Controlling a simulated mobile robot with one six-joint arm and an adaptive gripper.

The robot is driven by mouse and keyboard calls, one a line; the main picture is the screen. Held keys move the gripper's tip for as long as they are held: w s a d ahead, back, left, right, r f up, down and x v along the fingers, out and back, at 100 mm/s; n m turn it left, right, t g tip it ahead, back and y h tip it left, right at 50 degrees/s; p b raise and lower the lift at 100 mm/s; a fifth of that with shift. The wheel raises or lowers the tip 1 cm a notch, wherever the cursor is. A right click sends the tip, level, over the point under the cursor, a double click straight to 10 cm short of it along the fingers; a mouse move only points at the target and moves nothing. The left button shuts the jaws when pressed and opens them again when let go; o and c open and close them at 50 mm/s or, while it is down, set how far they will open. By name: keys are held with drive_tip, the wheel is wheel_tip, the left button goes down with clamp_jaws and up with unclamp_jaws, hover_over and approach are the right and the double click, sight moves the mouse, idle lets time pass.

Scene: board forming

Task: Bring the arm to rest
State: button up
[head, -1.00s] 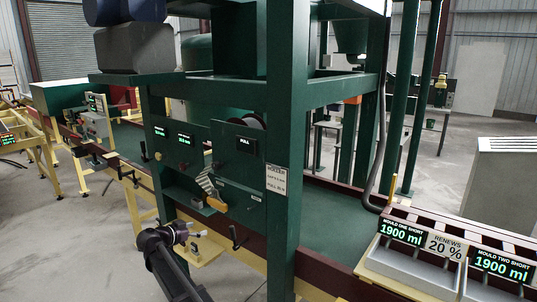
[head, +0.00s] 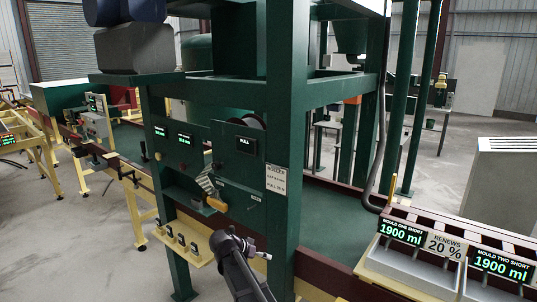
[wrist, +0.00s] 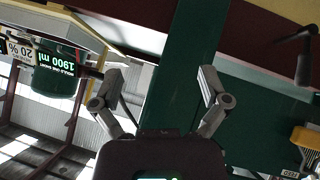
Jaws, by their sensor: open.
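My gripper (head: 258,252) is low in the middle of the head view, in front of the green machine frame. In the wrist view its two grey fingers (wrist: 159,82) are spread wide apart, with nothing between them. A green post of the frame shows behind and between the fingers there. My dark arm runs up to the gripper from the bottom edge of the head view. The gripper's fingers are small and partly hidden by the wrist in the head view.
A yellow shelf (head: 204,257) with several small dark fittings is left of my gripper. The green post (head: 286,200) stands close beside it. A panel with an orange-yellow handle (head: 216,204) is above. Mould displays (head: 401,231) are at right. Grey floor at lower left is clear.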

drive_tip(key=s+d+f+n+g+y, duration=0.2)
drive_tip(key=s+d+f+y, duration=0.1)
drive_tip(key=s+d, duration=0.7)
drive_tip(key=s+d+f+n+g+y, duration=0.3)
drive_tip(key=s+d+y, duration=0.1)
drive_tip(key=s+d, duration=0.6)
drive_tip(key=s, duration=0.2)
drive_tip(key=shift+s+g+y, duration=0.3)
drive_tip(key=shift+s+y, duration=0.1)
idle(2.6)
